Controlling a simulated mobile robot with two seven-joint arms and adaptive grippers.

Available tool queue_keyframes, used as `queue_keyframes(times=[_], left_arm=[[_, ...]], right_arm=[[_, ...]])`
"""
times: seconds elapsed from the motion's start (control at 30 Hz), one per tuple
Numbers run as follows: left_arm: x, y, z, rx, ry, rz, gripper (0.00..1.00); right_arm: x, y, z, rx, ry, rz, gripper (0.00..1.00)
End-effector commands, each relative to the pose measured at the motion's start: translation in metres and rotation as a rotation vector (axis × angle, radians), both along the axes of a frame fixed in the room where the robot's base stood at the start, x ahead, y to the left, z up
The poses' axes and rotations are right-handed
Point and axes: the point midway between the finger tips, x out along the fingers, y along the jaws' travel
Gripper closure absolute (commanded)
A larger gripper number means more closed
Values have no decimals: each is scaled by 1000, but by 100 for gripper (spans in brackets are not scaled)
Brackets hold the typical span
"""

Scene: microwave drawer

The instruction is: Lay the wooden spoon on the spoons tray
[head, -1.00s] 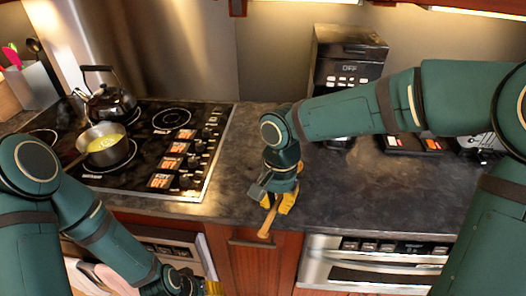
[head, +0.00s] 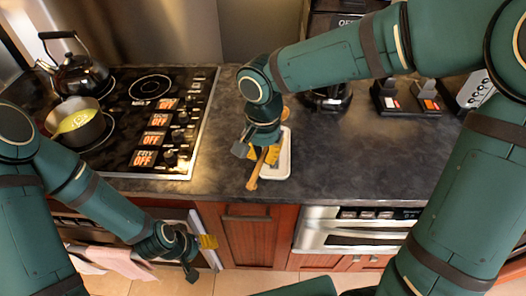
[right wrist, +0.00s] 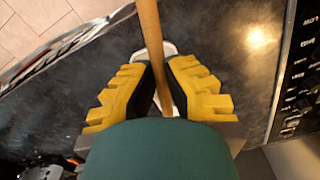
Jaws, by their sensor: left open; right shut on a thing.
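The wooden spoon (head: 254,174) is in my right gripper (head: 264,155), which is shut on its handle above the counter. Its handle end points toward the counter's front edge, and a brown end shows behind the gripper. The white spoons tray (head: 285,166) lies on the counter under and just right of this gripper, partly hidden by it. In the right wrist view, the spoon (right wrist: 150,30) runs between the yellow fingers (right wrist: 160,75), with the tray (right wrist: 171,49) behind it. Whether they touch is unclear. My left gripper (head: 200,250) is open and empty, low before the oven.
A stove with a kettle (head: 72,70) and a pot (head: 78,122) stands left. A coffee maker (head: 335,95) stands behind, with small black devices (head: 410,97) to the right. The counter right of the tray is clear. A towel (head: 110,260) hangs on the oven.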

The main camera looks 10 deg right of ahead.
Motion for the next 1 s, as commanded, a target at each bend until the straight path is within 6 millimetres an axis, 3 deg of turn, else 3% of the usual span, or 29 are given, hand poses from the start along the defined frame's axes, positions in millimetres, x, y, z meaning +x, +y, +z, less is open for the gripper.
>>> queue_keyframes(times=[0.7, 1.0], left_arm=[[4, 0, -59, 2, -11, -3, 39], [8, 1, -74, 3, -19, -1, 39]], right_arm=[[0, 0, -62, 0, 0, 0, 100], [0, 0, -78, 0, 0, 0, 100]])
